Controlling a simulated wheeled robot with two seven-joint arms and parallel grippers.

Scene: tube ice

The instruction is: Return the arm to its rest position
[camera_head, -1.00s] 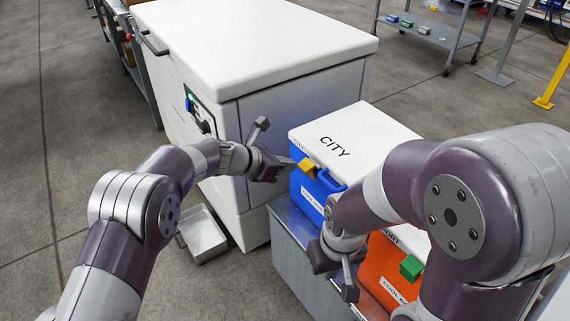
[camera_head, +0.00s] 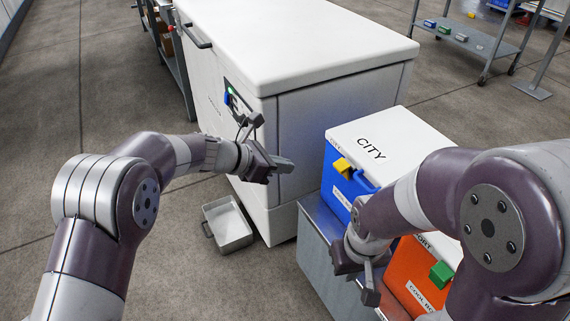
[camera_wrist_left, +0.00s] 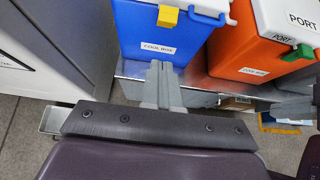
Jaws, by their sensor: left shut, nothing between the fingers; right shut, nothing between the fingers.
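My left gripper (camera_head: 272,163) is shut and empty in the head view, held in front of the white chest freezer (camera_head: 300,45) and left of the blue cool box. In the left wrist view its fingers (camera_wrist_left: 163,85) are together, pointing toward the blue cool box (camera_wrist_left: 158,35) without visibly holding anything. My right gripper (camera_head: 369,285) is shut and empty, low in front of the orange cool box (camera_head: 415,275). My right arm hides part of both boxes. The blue box (camera_head: 343,185) has a white lid marked CITY and a yellow latch.
Both cool boxes stand on a grey metal bench (camera_head: 318,240). A shallow grey tray (camera_head: 228,224) lies on the floor by the freezer. A cart (camera_head: 470,38) stands at the back right. The floor at left is clear.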

